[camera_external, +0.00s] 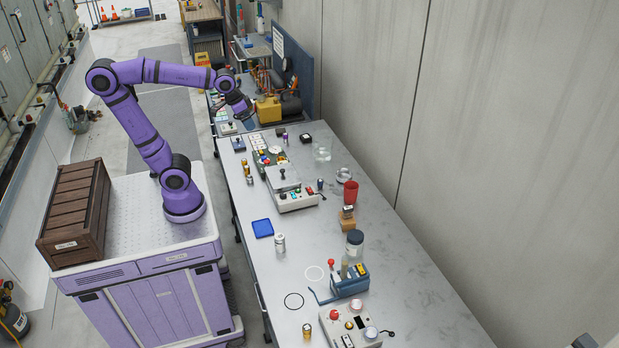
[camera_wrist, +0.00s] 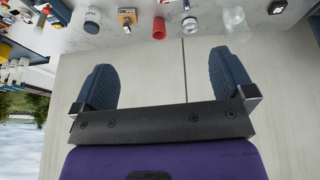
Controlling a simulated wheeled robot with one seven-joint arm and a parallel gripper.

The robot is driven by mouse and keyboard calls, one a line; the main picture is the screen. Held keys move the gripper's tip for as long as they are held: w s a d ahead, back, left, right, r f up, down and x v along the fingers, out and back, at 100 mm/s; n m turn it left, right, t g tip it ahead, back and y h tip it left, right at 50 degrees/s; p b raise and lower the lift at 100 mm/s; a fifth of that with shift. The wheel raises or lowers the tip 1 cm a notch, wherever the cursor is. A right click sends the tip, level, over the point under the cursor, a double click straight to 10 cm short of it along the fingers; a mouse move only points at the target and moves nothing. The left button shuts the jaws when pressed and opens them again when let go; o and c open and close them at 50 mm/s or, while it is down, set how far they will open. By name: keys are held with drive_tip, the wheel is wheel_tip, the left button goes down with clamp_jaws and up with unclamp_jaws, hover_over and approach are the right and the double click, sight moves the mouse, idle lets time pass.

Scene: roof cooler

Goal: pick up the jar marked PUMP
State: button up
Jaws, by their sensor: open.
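No PUMP marking is readable in either view, so I cannot tell which jar bears it. A clear jar with a dark lid (camera_external: 355,243) stands on the right side of the grey table, behind the blue rack. It also shows at the upper left of the wrist view (camera_wrist: 92,20). A low clear jar (camera_external: 343,175) stands near the red cup, and shows in the wrist view (camera_wrist: 190,25). My gripper (camera_external: 246,115) is up over the table's far end. In the wrist view my gripper (camera_wrist: 164,82) has its two dark fingers wide apart, with nothing between them.
A red cup (camera_external: 350,192), a wooden block (camera_external: 347,222) and a clear glass (camera_external: 322,152) stand along the wall side. A blue rack (camera_external: 350,283), a control box (camera_external: 292,196) and a blue tray (camera_external: 263,228) are on the table.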

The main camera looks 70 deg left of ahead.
drive_tip(key=w+d+f+g, duration=0.1)
drive_tip(key=w+d, duration=0.3)
drive_tip(key=w, duration=0.3)
drive_tip(key=w+d+f, duration=0.1)
drive_tip(key=w+d, duration=0.2)
drive_tip(key=w, duration=0.3)
drive_tip(key=g, duration=0.3)
hover_over(356, 236)
drive_tip(key=a, duration=0.1)
drive_tip(key=shift+n+y, duration=0.3)
drive_tip(key=shift+n, duration=0.1)
drive_tip(key=f, duration=2.8)
drive_tip(key=shift+w+f, duration=0.25)
drive_tip(key=shift+w, duration=0.05)
drive_tip(key=shift+d+f, duration=0.15)
drive_tip(key=shift+f, duration=0.45)
drive_tip(key=f, duration=1)
drive_tip(key=shift+s+d, duration=0.15)
drive_tip(key=shift+s, duration=0.05)
drive_tip(key=c, duration=0.9)
